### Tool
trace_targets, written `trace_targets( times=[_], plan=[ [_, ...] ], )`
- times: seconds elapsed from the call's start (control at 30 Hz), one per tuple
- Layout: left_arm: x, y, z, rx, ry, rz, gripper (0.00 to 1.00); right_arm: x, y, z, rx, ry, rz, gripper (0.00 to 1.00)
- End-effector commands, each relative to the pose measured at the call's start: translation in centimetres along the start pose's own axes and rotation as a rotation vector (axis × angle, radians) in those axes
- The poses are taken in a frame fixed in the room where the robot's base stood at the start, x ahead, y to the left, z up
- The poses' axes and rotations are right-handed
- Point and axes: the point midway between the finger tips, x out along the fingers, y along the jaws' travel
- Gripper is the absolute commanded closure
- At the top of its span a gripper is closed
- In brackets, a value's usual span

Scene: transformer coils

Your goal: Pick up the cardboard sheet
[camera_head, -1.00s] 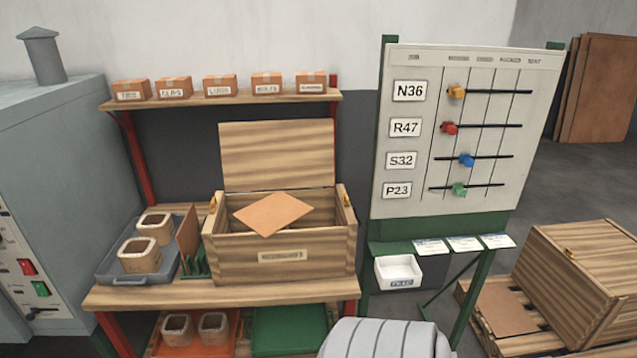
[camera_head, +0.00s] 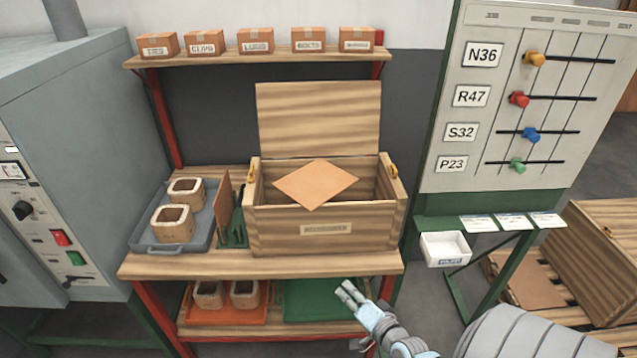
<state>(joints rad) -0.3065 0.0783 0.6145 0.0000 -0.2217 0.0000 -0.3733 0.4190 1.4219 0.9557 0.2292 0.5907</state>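A tan cardboard sheet (camera_head: 315,184) lies tilted across the opening of a wooden box (camera_head: 277,237), one corner over the front wall. The box stands on the bench with its lid (camera_head: 318,118) up. Another thin brown sheet (camera_head: 223,200) stands upright in a green rack (camera_head: 234,237) left of the box. A third flat brown sheet (camera_head: 530,284) lies on the pallet at right. My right gripper (camera_head: 344,290) is below the bench's front edge, well apart from the sheets; its fingers look slightly spread and empty. My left gripper is not in view.
A shelf (camera_head: 258,54) with several small cartons hangs above. A green-framed board (camera_head: 516,150) with a white bin (camera_head: 445,248) stands at right. Little bench (camera_head: 262,264) is free before the box.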

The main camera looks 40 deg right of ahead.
Motion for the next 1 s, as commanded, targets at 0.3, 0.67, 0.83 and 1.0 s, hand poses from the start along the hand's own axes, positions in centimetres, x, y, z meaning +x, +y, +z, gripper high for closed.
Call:
trace_targets(
  times=[0.3, 0.67, 0.83, 1.0],
  plan=[
    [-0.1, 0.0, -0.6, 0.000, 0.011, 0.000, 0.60, 2.0, -13.1, -7.8, 0.526, 0.103, -0.301, 0.90],
    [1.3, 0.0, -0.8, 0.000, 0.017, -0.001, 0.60, 9.1, -14.8, -8.7, 0.520, 0.098, -0.297, 0.90],
    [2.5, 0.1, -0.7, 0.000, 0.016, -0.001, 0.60, 12.3, -15.7, -9.0, 0.521, 0.098, -0.297, 0.90],
    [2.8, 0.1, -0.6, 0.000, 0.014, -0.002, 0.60, 13.4, -16.1, -9.3, 0.519, 0.096, -0.294, 0.90]
  ],
)
